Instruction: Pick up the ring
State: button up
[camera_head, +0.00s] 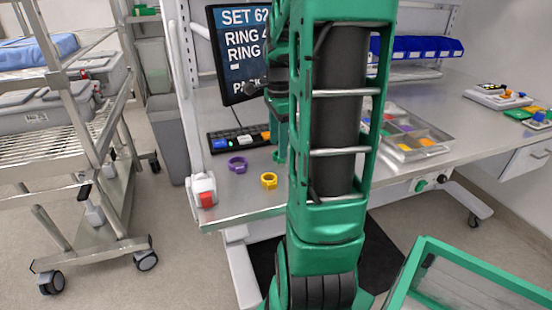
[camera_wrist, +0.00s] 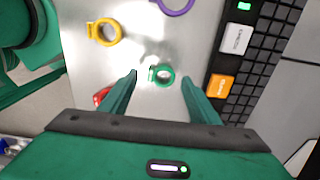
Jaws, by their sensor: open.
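A green ring (camera_wrist: 162,75) lies on the metal table, between and a little beyond my fingertips in the wrist view. My gripper (camera_wrist: 160,80) is open, with one green finger on each side of the ring's position and nothing held. A yellow ring (camera_wrist: 104,32) lies to the left in the wrist view, and it shows in the head view (camera_head: 269,181). A purple ring (camera_wrist: 175,4) is at the top edge of the wrist view, and it shows in the head view (camera_head: 237,165). In the head view my arm hides the green ring.
A dark keyboard (camera_wrist: 254,60) with orange and white keys lies right of the ring. A screen (camera_head: 238,55) stands behind. A white device with a red part (camera_head: 203,190) is at the table's left corner. A sectioned tray (camera_head: 412,140) lies right of my arm.

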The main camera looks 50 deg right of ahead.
jog(key=shift+f, duration=1.75)
jog(key=c, duration=1)
jog(key=shift+r, duration=0.1)
